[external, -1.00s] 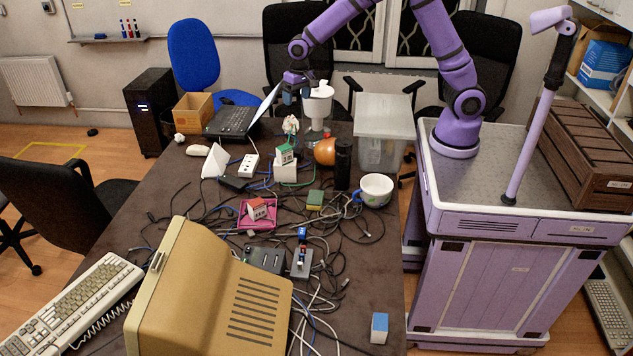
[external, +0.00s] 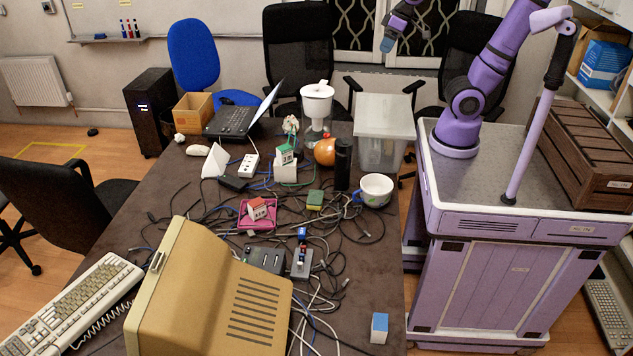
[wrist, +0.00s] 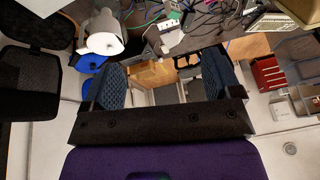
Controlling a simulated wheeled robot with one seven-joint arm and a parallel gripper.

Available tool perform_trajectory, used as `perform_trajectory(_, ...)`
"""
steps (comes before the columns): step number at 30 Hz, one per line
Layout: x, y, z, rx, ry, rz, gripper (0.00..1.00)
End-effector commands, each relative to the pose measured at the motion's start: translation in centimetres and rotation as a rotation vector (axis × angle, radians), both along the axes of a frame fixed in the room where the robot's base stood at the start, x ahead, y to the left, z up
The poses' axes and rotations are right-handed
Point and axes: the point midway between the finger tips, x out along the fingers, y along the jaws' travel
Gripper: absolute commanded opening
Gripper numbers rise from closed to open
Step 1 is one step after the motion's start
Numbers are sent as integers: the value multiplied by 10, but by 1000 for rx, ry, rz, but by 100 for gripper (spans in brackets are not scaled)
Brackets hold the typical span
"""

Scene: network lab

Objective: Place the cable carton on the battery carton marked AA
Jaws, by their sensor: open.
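Several small cartons stand on the dark table. A green-and-white carton (external: 285,154) rests on a white block (external: 285,172). A red-and-white carton (external: 257,208) sits in a pink tray (external: 243,219). A blue-and-white carton (external: 379,328) stands alone at the front right corner. The lettering is too small to read, so I cannot tell which is the cable carton or which is marked AA. My gripper (external: 388,42) is raised beyond the table's far right end, away from these cartons. In the wrist view my gripper (wrist: 164,82) is open, with nothing between its fingers.
Loose cables cover the middle of the table. The table's front right has free room.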

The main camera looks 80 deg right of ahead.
Motion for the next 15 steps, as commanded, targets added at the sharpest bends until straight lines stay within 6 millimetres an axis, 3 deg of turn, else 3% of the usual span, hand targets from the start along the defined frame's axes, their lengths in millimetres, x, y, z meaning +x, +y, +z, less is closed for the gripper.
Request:
perform_trajectory(1,-17,-1,2,-13,-20,18,84)
perform_trajectory(6,-63,-2,-2,-60,-64,80,84)
perform_trajectory(10,-83,-3,-7,-86,-83,109,84)
perform_trajectory(15,-93,-3,-10,-99,-92,123,84)
